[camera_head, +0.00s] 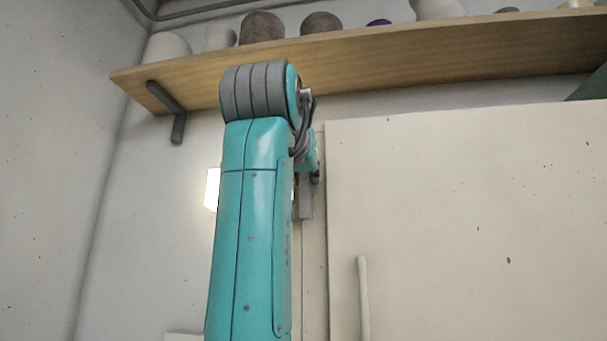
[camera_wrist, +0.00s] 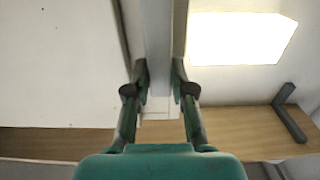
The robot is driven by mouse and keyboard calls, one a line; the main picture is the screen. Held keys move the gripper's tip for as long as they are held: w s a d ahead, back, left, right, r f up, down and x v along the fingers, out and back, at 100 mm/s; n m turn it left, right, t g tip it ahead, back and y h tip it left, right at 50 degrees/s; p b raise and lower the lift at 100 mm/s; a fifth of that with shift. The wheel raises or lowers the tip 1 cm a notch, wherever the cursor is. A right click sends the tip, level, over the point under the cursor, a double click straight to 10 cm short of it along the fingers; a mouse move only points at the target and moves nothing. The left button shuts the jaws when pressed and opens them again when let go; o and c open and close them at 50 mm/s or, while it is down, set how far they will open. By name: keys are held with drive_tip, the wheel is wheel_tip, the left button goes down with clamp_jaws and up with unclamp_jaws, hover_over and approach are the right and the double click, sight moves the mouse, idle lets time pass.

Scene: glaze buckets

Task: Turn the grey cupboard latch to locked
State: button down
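The grey latch (camera_head: 305,202) is a narrow bar hanging upright beside the left edge of the cream cupboard door (camera_head: 470,220). Its upper part is hidden behind my arm in the head view. The wrist view is upside down relative to the head view. There, the latch (camera_wrist: 158,45) runs up between the two fingers of my gripper (camera_wrist: 159,78). In the head view my gripper is mostly hidden behind my teal arm.
A wooden shelf (camera_head: 370,62) with several pots runs above the cupboard, held by a dark bracket (camera_head: 177,125). A pale vertical handle (camera_head: 363,298) stands on the door, right of the latch. A bright light panel (camera_head: 212,188) is on the wall to the left.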

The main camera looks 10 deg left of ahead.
drive_tip(key=shift+d+m, duration=0.2)
drive_tip(key=shift+m, duration=0.55)
drive_tip(key=shift+d+m, duration=0.15)
drive_tip(key=shift+m, duration=0.6)
drive_tip(key=c, duration=1)
unclamp_jaws()
drive_tip(key=s, duration=1.2)
drive_tip(key=shift+a, duration=0.2)
drive_tip(key=shift+c, duration=0.2)
